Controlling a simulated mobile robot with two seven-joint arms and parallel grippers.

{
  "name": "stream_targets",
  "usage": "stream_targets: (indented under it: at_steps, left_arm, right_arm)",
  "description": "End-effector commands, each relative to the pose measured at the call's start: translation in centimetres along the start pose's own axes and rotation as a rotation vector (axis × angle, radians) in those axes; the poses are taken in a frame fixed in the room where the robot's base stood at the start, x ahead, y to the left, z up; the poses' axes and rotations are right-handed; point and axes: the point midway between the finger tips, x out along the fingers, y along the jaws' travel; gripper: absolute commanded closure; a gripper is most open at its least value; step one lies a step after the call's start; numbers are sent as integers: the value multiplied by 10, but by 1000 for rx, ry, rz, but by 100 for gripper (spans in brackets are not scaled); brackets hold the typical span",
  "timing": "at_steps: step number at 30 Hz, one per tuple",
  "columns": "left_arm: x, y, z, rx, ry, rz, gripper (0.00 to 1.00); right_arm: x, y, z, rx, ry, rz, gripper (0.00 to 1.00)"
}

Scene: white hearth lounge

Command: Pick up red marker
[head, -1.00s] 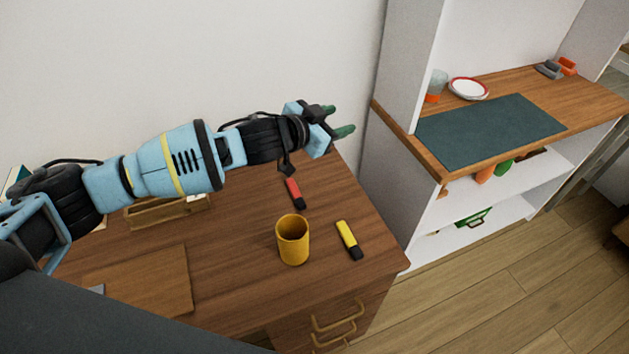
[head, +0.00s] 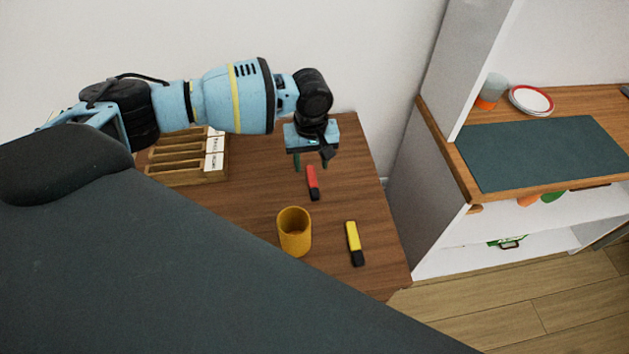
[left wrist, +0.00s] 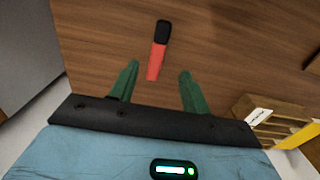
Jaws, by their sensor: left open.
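The red marker (head: 312,182) lies on the brown wooden desk (head: 250,190), its black end toward the front. In the left wrist view the red marker (left wrist: 157,50) lies beyond and between the fingertips, with its black end away from the gripper. My left gripper (head: 311,165) is open and empty, pointing down above the desk just behind the marker. It also shows in the left wrist view (left wrist: 157,82), with its two green fingers spread apart. It does not touch the marker, as far as I can see. My right gripper is out of view.
A yellow cup (head: 294,232) and a yellow marker (head: 354,242) stand and lie nearer the desk's front. A wooden slotted organizer (head: 190,158) sits at the back left. A white shelf unit with a green mat (head: 545,152) stands to the right. The wall is close behind.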

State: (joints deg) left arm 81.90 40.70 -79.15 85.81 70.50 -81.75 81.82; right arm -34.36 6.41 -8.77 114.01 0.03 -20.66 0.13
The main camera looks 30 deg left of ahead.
Motion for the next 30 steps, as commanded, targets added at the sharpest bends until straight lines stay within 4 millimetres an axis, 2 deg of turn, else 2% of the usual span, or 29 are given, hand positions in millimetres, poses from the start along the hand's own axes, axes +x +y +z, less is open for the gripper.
stream_targets:
  at_steps: [4,11,21,30]
  left_arm:
    - [18,0,1,1,-2,-3,53]
    - [25,0,1,3,0,-1,53]
    - [68,2,4,2,-1,-1,53]
    - [72,2,4,2,1,1,53]
  right_arm:
    - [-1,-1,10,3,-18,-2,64]
    - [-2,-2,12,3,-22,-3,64]
    - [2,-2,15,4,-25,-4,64]
    - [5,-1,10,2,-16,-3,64]
